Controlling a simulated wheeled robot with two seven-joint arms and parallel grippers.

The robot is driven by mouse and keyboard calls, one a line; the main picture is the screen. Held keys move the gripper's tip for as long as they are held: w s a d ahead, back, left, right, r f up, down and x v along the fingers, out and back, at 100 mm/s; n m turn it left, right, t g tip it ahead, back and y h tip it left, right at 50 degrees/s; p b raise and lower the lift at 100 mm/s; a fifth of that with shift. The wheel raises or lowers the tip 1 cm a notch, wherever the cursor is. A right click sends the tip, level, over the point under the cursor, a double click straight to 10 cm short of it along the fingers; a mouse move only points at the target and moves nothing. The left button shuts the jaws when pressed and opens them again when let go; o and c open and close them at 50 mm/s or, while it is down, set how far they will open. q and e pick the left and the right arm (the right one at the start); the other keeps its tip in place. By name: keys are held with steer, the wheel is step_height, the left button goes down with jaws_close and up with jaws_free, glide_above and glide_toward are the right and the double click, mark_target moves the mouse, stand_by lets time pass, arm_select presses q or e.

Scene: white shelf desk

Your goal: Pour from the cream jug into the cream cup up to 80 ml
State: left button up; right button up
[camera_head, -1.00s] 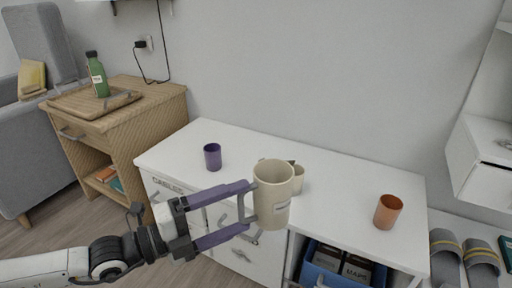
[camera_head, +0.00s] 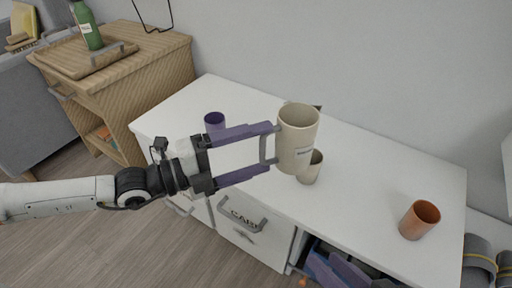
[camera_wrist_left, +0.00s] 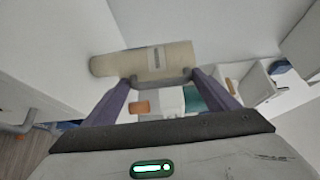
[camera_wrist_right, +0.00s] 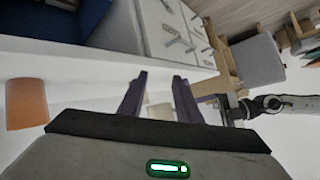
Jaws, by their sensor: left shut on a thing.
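The cream jug (camera_head: 297,145) is in the middle of the head view, held nearly upright above the desk. My left gripper (camera_head: 268,152) is shut on the jug's handle, at the jug's left side. The jug also lies across the left wrist view (camera_wrist_left: 145,60). The cream cup (camera_head: 310,172) stands upright on the desk, just below and right of the jug, which partly hides it. I cannot see inside the cup clearly. My right gripper (camera_wrist_right: 161,78) shows only in the right wrist view, with a gap between its fingers and nothing held.
An orange cup (camera_head: 419,219) stands on the white desk (camera_head: 375,165) at the right. A purple cup (camera_head: 214,121) stands behind my left gripper. A wooden cabinet (camera_head: 150,72) with a tray and green bottle (camera_head: 87,25) is at the left. The desk between the cream and orange cups is clear.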

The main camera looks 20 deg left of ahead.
arm_select(q)
steer(key=shift+a+r, duration=0.15)
steer(key=g+y+p, duration=0.1)
steer(key=p, duration=0.2)
steer(key=g+y+p, duration=0.1)
steer(key=p, duration=0.3)
steer(key=shift+s+a+r+y, duration=0.1)
steer(key=shift+s+a+y, duration=0.2)
steer(key=shift+s+a, duration=0.1)
arm_select(e)
steer(key=d+f+h, duration=0.1)
steer(key=d+f, duration=0.1)
steer(key=s+d+f+g+h, duration=0.1)
steer(key=d+f, duration=0.1)
steer(key=shift+f+g+h, duration=0.1)
steer(key=shift+g+h, duration=0.2)
steer(key=shift+h, duration=0.1)
